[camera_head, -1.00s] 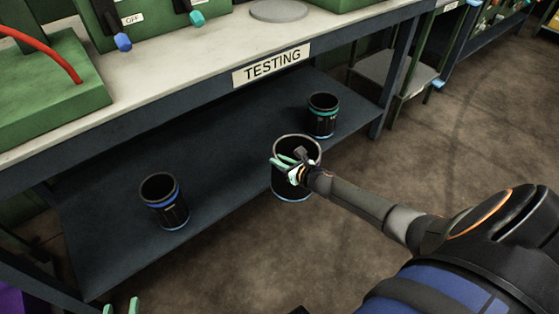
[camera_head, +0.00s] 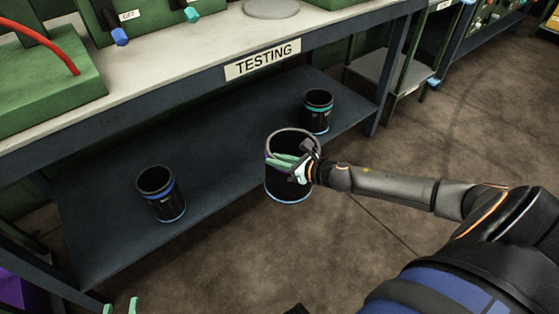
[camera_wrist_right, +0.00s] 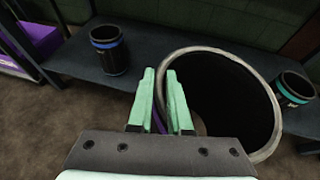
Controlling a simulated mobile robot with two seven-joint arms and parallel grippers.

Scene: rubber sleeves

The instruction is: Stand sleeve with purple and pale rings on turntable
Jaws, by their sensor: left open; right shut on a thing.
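My right gripper (camera_head: 292,165) is shut on the near wall of a black, open-topped sleeve (camera_head: 288,191). The sleeve is held upright, in front of the lower shelf. It has a pale rim, a bit of purple ring beside the fingers and a pale blue line at its base; the fingers hide part of it. In the right wrist view the sleeve's wide mouth (camera_wrist_right: 272,110) is right of the fingers (camera_wrist_right: 165,110). A grey round disc, likely the turntable (camera_head: 271,8), lies on the bench top. My left gripper (camera_head: 121,307) is open at the bottom edge, mostly cut off.
A sleeve with a blue ring (camera_head: 161,194) and one with a teal ring (camera_head: 318,111) stand on the lower shelf (camera_head: 230,135). The white bench top (camera_head: 150,88) lies above, with a TESTING sign (camera_head: 262,60) on its edge. Green boxes flank the disc.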

